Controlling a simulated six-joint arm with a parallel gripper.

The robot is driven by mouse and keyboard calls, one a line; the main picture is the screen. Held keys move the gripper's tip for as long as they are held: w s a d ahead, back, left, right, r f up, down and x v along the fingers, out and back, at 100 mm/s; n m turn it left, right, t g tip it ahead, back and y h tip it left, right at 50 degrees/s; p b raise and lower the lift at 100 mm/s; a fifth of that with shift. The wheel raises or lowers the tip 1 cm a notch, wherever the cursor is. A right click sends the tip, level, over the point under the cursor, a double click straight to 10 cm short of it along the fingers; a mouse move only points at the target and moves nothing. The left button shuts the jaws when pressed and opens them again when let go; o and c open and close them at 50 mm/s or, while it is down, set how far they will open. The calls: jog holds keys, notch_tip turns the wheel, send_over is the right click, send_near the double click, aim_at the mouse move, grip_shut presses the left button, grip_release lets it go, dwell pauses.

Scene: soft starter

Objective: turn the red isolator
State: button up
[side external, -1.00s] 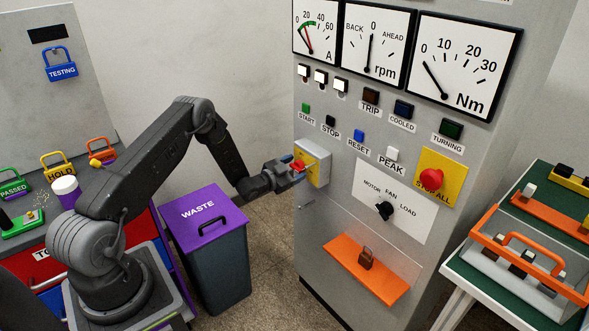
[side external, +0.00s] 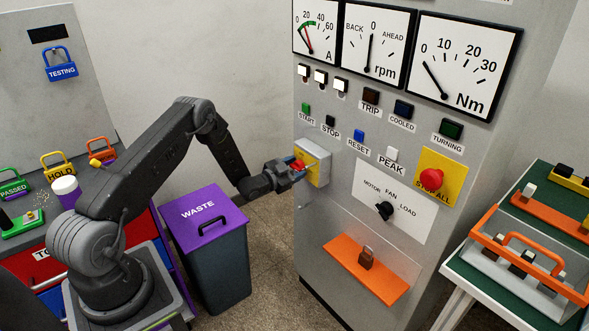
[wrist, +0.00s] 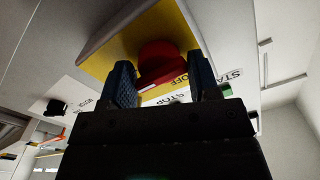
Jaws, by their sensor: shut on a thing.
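The red isolator (side external: 298,165) is a red knob on a yellow plate (side external: 313,168), fixed on a pale box at the left of the grey cabinet's front. My gripper (side external: 296,168) is at the knob, its blue fingers shut on it. In the wrist view the red isolator (wrist: 160,56) shows between the two blue fingertips of my gripper (wrist: 164,78). The plate there carries lettering that reads OFF, seen upside down. The fingers hide part of the knob, so its exact angle is hard to read.
The cabinet front has meters, push buttons, a red STOP ALL button (side external: 431,180), a black selector (side external: 384,211) and an orange shelf with a padlock (side external: 367,258). A purple-lidded waste bin (side external: 207,221) stands below my forearm. A bench with orange-handled tray (side external: 520,243) is at right.

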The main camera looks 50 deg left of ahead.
jog(key=shift+n, duration=0.3)
jog(key=n, duration=0.3)
jog(key=shift+a+n, duration=0.1)
jog(key=shift+n, duration=0.3)
jog(key=n, duration=0.9)
jog(key=shift+n, duration=2)
jog(key=o, duration=0.7)
